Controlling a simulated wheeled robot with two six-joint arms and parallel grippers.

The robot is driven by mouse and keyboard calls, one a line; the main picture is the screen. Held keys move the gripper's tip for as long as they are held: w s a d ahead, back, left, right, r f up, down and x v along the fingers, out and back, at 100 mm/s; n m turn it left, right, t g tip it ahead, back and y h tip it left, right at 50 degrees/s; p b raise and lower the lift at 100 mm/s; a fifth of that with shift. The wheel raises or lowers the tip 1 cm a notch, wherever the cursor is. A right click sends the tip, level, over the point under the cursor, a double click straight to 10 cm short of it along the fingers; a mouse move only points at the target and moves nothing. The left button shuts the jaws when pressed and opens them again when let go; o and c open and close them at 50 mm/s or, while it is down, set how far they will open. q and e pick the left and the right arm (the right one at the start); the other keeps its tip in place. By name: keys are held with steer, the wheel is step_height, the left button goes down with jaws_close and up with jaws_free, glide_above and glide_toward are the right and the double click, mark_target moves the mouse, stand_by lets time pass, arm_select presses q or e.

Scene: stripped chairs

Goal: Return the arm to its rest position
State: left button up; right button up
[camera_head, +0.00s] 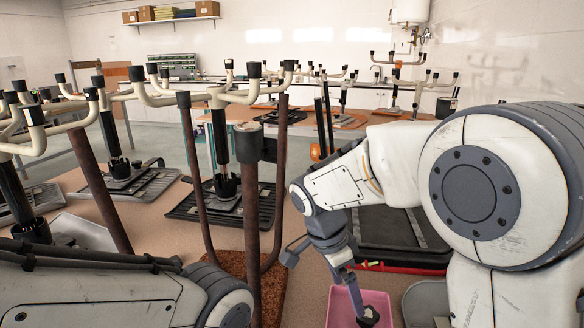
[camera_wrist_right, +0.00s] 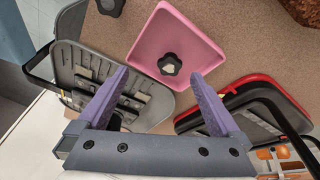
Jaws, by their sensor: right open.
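My right arm reaches in from the right in the head view. Its gripper (camera_head: 352,290) points down over a pink tray (camera_head: 384,300). In the right wrist view the purple fingers of the gripper (camera_wrist_right: 160,76) are wide apart with nothing between them. A black knob with a pale centre (camera_wrist_right: 170,64) lies in the pink tray (camera_wrist_right: 185,27), framed beyond the fingertips. The knob also shows in the head view (camera_head: 369,316). I cannot tell the exact height of the fingers above it. My left arm crosses the lower left, but its gripper is out of view.
Upturned chair bases with pale arms and black posts (camera_head: 250,145) crowd the left and middle. Brown upright tubes (camera_head: 251,230) stand close to my right arm. A black case with red edging (camera_wrist_right: 255,110) and a grey chair plate (camera_wrist_right: 85,75) flank the tray.

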steer(key=s+a+r+n+y+p, duration=0.1)
steer(key=s+a+r+n+p, duration=0.1)
steer(key=s+n, duration=0.4)
steer(key=s+a+r+n+y+p, duration=0.2)
steer(key=s+n, duration=0.5)
steer(key=n, duration=0.1)
steer(key=s+a+r+n+y+p, duration=0.1)
steer(key=s+a+r+n+p, duration=0.1)
steer(key=s+n, duration=0.5)
steer(key=shift+s+a+r+n+y+p, duration=0.25)
steer(key=shift+a+r+n+y+p, duration=0.1)
steer(key=shift+a+n+p, duration=0.25)
